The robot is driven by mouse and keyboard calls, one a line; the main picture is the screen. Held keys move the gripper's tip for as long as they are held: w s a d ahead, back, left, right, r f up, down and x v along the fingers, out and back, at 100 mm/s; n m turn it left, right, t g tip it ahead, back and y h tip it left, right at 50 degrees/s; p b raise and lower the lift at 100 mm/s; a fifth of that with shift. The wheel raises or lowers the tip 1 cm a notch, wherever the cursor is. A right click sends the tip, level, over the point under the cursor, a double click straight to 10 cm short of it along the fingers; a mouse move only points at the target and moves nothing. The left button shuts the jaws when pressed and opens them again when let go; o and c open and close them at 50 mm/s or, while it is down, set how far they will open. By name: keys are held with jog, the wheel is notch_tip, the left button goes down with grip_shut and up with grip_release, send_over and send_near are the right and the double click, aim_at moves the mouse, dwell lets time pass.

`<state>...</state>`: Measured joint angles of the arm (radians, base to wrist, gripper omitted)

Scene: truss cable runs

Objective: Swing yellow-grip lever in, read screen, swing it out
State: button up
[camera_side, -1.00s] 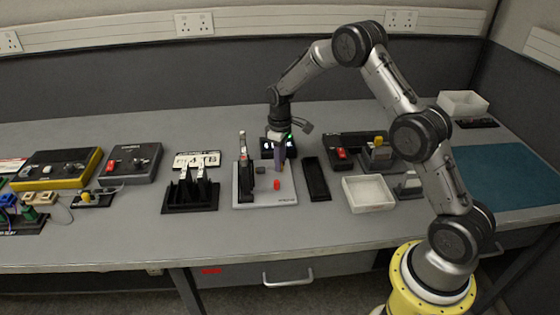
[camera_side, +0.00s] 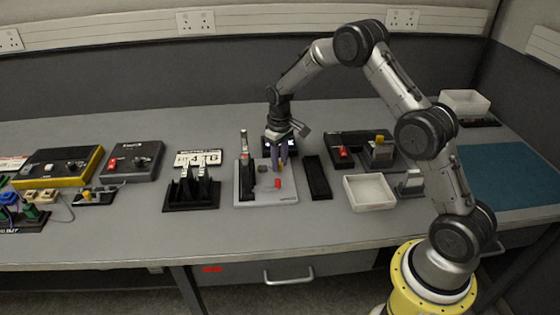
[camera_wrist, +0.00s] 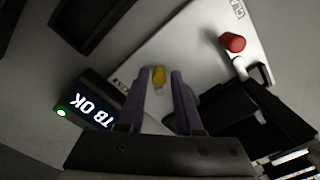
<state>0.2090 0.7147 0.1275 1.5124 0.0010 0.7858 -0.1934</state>
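The yellow grip (camera_wrist: 158,77) shows in the wrist view between and just beyond the fingertips of my gripper (camera_wrist: 160,82). The fingers are apart, with a gap on both sides of the grip. In the side view my gripper (camera_side: 279,166) points down over the pale plate (camera_side: 245,199). The lever's arm is mostly hidden. A red grip (camera_wrist: 232,42) stands on the same plate, clear of the fingers; it also shows in the side view (camera_side: 277,183). The small screen (camera_wrist: 93,112) is lit beside a green light, its turned lettering seemingly reading "TB OK".
A tall black clamp (camera_side: 245,172) stands at the plate's left. A black fixture (camera_side: 190,195) is further left. A black tray (camera_side: 317,178) and a white bin (camera_side: 368,192) are to the right. The bench front is clear.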

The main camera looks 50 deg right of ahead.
aim_at(280, 163)
jog(key=shift+o, duration=1)
notch_tip(280, 163, up, 14)
jog(key=shift+f, duration=0.1)
